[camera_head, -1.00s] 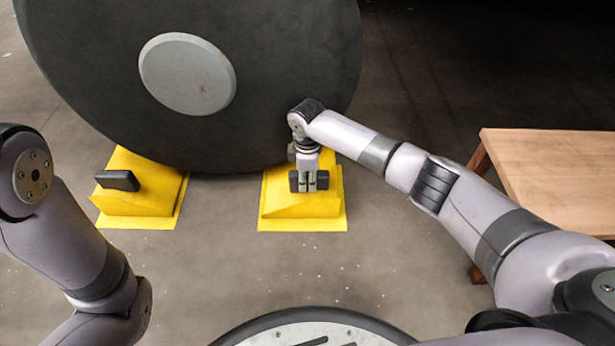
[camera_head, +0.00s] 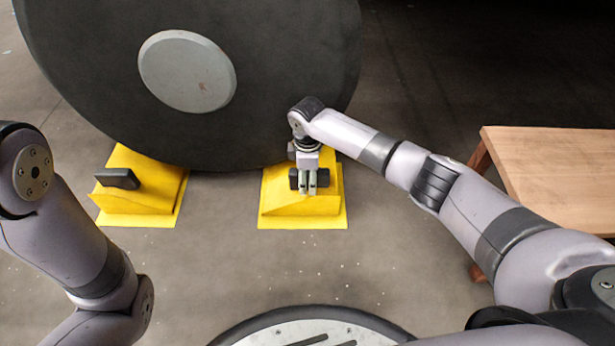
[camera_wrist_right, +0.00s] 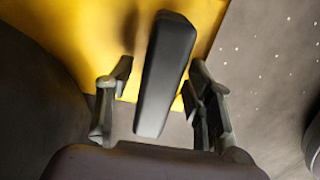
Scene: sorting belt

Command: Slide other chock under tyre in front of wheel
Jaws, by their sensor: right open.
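A large dark tyre (camera_head: 270,90) with a grey hub (camera_head: 187,71) stands on the floor. One yellow chock (camera_head: 137,205) with a black handle (camera_head: 118,179) sits against the tyre's lower left. The other yellow chock (camera_head: 302,213) sits at its lower right. My right gripper (camera_head: 309,190) is over the right chock's handle, partly hiding it. In the right wrist view, the black handle (camera_wrist_right: 166,75) lies between the spread fingers of my right gripper (camera_wrist_right: 158,95), with gaps on both sides. My left arm shows at the left edge; its gripper is out of view.
A wooden table (camera_head: 560,170) stands at the right, beyond my right arm. The grey floor (camera_head: 222,235) between and in front of the chocks is clear.

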